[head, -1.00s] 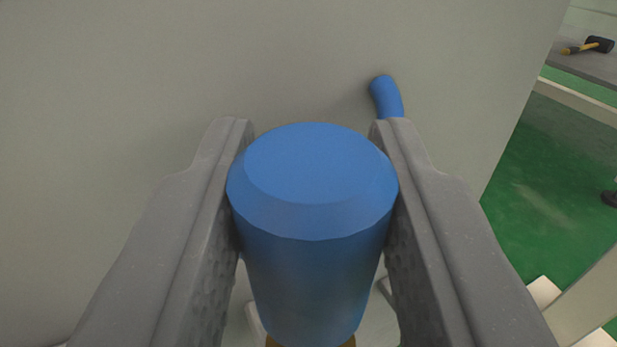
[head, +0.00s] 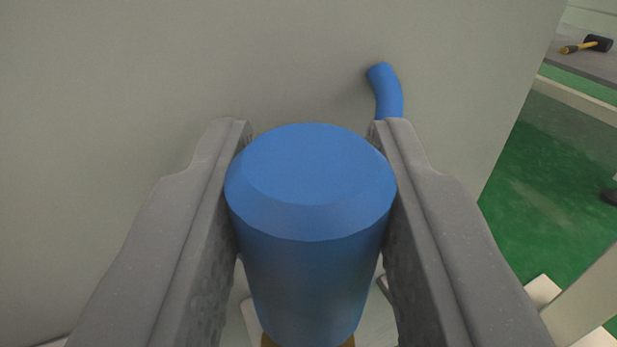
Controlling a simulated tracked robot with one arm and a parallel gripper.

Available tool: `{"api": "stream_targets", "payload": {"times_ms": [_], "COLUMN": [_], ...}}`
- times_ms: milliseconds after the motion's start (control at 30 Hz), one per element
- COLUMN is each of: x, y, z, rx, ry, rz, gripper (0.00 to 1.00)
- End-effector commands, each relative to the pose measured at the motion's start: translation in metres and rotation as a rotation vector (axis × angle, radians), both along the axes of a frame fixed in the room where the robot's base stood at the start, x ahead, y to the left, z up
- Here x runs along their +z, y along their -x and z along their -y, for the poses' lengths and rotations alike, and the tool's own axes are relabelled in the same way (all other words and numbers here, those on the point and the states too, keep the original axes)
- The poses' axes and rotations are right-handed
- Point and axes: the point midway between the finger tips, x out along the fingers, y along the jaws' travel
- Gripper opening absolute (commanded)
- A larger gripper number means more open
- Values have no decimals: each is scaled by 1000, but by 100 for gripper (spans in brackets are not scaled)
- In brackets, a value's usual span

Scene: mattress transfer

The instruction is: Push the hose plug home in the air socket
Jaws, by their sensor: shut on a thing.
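A blue, tapered cylinder with a bevelled top, which looks like the hose plug (head: 312,215), fills the middle of the head view. My gripper (head: 312,150) is shut on it, with one grey finger on each side. A brass-coloured edge shows at the plug's lower end, at the bottom of the picture. A blue hose (head: 386,90) comes out of the grey wall or panel behind and passes down behind the right finger. I cannot make out the air socket; the area beyond the plug's lower end is hidden by the plug and fingers.
A large grey panel (head: 130,80) stands close behind the gripper. To the right are a green floor (head: 545,180) and a grey bench (head: 580,65) with a black-headed mallet (head: 597,44). Pale beams (head: 590,285) lie at the lower right.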

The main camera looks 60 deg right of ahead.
Motion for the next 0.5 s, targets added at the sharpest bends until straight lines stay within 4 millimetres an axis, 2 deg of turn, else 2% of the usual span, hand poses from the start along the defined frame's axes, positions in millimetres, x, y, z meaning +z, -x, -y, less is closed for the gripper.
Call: {"api": "stream_targets", "payload": {"times_ms": [500], "x": [-11], "y": [0], "z": [0], "rx": [0], "ry": [0], "rz": [0], "gripper": [4]}}
